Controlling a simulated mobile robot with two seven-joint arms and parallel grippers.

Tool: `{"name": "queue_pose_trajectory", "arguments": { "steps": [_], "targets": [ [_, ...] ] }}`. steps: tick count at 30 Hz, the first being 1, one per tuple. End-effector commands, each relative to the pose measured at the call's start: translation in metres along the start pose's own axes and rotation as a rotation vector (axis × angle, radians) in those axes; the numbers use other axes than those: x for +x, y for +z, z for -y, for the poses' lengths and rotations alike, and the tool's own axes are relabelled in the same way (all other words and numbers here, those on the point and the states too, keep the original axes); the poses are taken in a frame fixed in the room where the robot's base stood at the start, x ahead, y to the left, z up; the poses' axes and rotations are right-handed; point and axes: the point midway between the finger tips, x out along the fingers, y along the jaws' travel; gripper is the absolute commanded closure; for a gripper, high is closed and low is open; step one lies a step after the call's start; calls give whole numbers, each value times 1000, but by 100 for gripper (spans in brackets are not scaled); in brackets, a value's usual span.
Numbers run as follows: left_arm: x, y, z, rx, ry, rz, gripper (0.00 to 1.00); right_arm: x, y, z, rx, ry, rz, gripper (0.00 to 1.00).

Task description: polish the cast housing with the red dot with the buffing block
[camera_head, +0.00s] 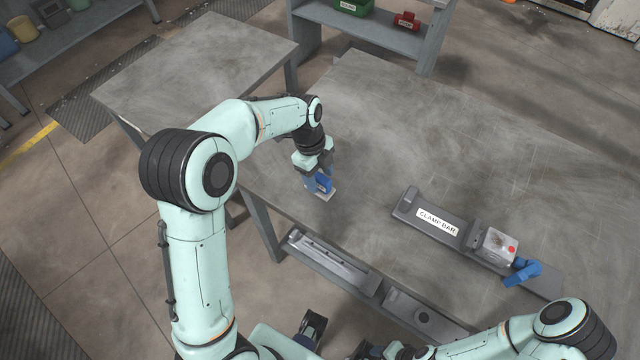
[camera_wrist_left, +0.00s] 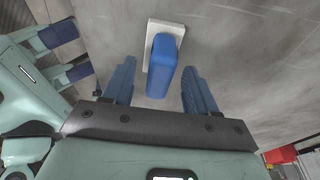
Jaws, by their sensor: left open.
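The cast housing (camera_head: 498,246) is a grey block with a red dot on its right side. It sits in the dark fixture labelled CLAMP BAR (camera_head: 405,206) on the table, beside a blue clamp handle (camera_head: 523,273). The buffing block (camera_head: 325,188), with a blue grip and a pale pad, rests near the table's left front edge. My left gripper (camera_head: 319,178) is open just above it. In the left wrist view the blue grip (camera_wrist_left: 160,68) shows between the spread fingers. My right gripper (camera_wrist_left: 84,47) appears at that view's left with its fingers apart, empty.
The table (camera_head: 400,120) is clear between the buffing block and the fixture, and behind them. A second bare table (camera_head: 200,60) stands at back left. Grey parts (camera_head: 330,262) lie on the shelf below the front edge.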

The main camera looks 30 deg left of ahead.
Motion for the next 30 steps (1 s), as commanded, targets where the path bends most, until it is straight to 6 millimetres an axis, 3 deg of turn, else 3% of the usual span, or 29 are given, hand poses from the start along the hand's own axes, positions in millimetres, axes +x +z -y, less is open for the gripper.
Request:
{"name": "queue_pose_trajectory", "arguments": {
  "steps": [2,7,14,30],
  "targets": [
    [0,0,0,0,0,0,46,0,0,0,0,0,0,51],
    [0,0,0,0,0,0,100,0,0,0,0,0,0,51],
    [-4,-1,0,0,-1,0,100,-3,0,1,0,0,-1,51],
    [-46,-9,1,0,-2,0,100,-32,-7,14,-5,-5,-15,51]
  ]
}}
